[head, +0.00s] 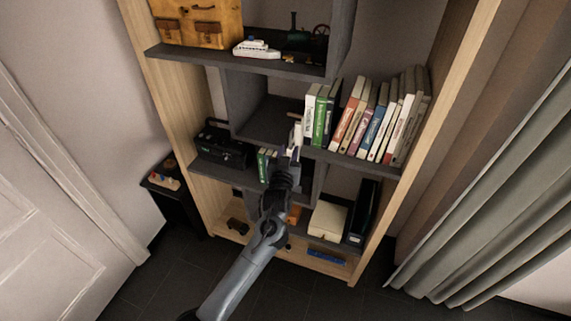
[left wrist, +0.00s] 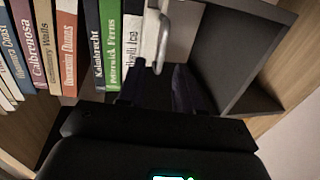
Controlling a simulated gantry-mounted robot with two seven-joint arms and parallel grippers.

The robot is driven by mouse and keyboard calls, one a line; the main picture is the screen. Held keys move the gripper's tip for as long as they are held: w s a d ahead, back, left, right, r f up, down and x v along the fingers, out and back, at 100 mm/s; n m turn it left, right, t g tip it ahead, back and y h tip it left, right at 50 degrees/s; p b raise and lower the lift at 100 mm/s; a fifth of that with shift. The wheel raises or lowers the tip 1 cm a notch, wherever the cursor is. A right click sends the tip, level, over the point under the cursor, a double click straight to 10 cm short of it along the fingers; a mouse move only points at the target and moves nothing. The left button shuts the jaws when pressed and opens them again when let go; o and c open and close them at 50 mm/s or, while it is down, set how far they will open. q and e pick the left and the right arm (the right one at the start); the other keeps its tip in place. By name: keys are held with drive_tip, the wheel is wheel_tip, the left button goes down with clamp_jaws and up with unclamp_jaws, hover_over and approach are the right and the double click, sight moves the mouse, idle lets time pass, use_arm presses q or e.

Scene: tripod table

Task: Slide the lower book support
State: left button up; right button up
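A pale grey-white book support (head: 298,131) stands at the left end of the book row on the middle shelf. In the left wrist view the book support (left wrist: 155,40) is a narrow upright piece with a rounded metal edge, beside the white book. My left gripper (head: 290,153) is in front of it at the shelf edge. In the left wrist view the fingers of my left gripper (left wrist: 157,80) are apart, with the support's near end just ahead of the gap; contact cannot be told. My right gripper is not in view.
Several books (head: 370,120) lean along the shelf right of the support. The compartment left of it (head: 268,122) is empty, bounded by a dark divider (head: 240,97). A black box-like device (head: 222,148) and green books (head: 265,164) sit one shelf lower.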

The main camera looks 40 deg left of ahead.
use_arm(q)
drive_tip(key=shift+v, duration=2.95)
drive_tip(key=s+d+f+m+g+h, duration=0.3)
drive_tip(key=s+f, duration=1.2)
drive_tip(key=f, duration=0.1)
drive_tip(key=s+d+m+g+h, duration=0.25)
drive_tip(key=s+d+g, duration=0.25)
drive_tip(key=s, duration=0.6)
drive_tip(key=s+d+m+g+h, duration=0.25)
drive_tip(key=s+d+g, duration=0.25)
drive_tip(key=s, duration=0.5)
wheel_tip(320, 180, up, 29)
drive_tip(key=n+p, duration=0.1)
drive_tip(key=p, duration=2.7)
drive_tip(key=shift+a+f, duration=0.2)
